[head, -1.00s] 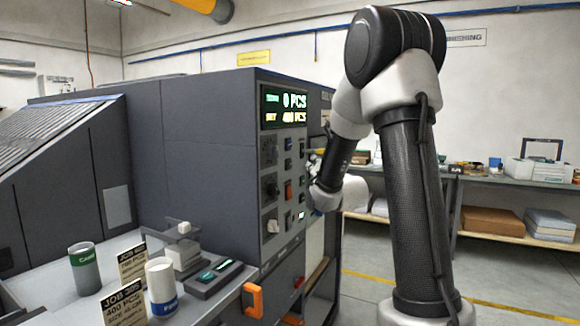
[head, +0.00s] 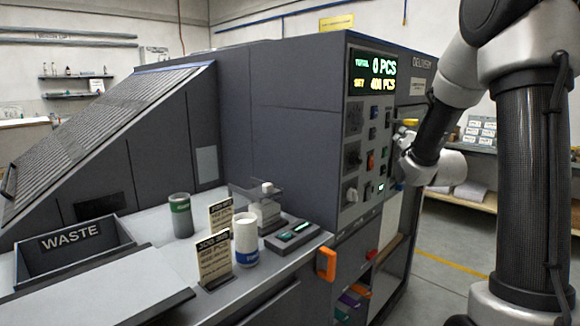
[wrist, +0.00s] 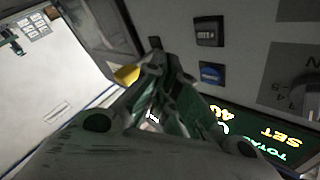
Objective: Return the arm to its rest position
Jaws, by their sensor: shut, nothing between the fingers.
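My arm stands at the right of the head view, bent with its wrist close to the front control panel (head: 367,150) of the dark grey machine. My gripper (wrist: 166,68) shows in the wrist view, its fingers together and empty. It is in front of the panel; I cannot tell whether it touches it. In the head view the fingers are not clearly seen. The wrist view shows a blue button (wrist: 212,73) and a black button (wrist: 208,31) near the fingers.
A bench at lower left holds a WASTE bin (head: 75,250), a green-labelled cup (head: 181,217), a white blue-labelled cup (head: 246,240), job cards (head: 214,262) and a small device (head: 292,236). An orange handle (head: 326,264) juts from the front. Open floor (head: 447,282) lies at right.

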